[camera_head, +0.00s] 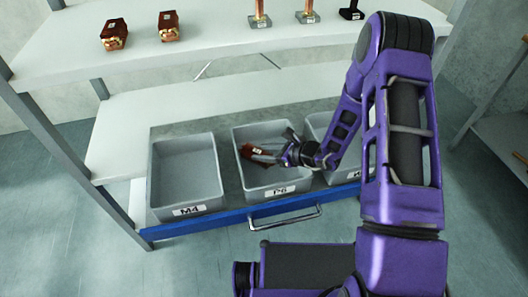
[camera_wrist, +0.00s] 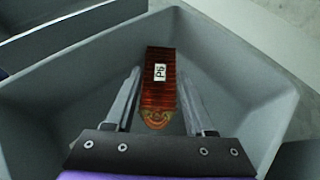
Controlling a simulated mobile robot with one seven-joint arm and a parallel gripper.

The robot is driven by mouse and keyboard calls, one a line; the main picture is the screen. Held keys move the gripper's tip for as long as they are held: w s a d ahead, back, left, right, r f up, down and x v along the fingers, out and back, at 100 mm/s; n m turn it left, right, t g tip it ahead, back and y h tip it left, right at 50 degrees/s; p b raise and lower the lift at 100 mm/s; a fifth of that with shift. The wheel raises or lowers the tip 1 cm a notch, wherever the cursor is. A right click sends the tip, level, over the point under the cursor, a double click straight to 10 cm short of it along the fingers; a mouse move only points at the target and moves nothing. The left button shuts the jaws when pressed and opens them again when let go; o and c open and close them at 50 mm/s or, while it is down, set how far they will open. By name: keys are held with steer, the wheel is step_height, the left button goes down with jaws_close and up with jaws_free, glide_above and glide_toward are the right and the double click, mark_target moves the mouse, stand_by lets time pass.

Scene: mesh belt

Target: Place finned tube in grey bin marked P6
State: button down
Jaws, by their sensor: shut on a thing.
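The finned tube (camera_wrist: 158,98) is a dark red-brown finned block with a coppery end and a white label reading P6. My gripper (camera_wrist: 159,85) is shut on it, with a finger along each side in the wrist view. In the head view the tube (camera_head: 258,154) and my gripper (camera_head: 272,157) are within the outline of the middle grey bin (camera_head: 268,192), whose front label reads P6. The wrist view shows the bin's walls (camera_wrist: 235,85) around the tube. I cannot tell whether the tube touches the bin floor.
A grey bin marked M4 (camera_head: 186,172) stands left, empty. Another grey bin (camera_head: 345,176) stands right, its label partly hidden by my arm. All stand in a blue-fronted drawer (camera_head: 215,224). The shelf above (camera_head: 215,50) holds two similar red-brown blocks (camera_head: 114,34) and several upright parts (camera_head: 259,15).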

steer(key=shift+f, duration=0.15)
steer(key=shift+c, duration=1.3)
jaws_free()
steer(key=shift+r, duration=0.2)
steer(key=v, duration=1.2)
steer(key=shift+p, duration=0.35)
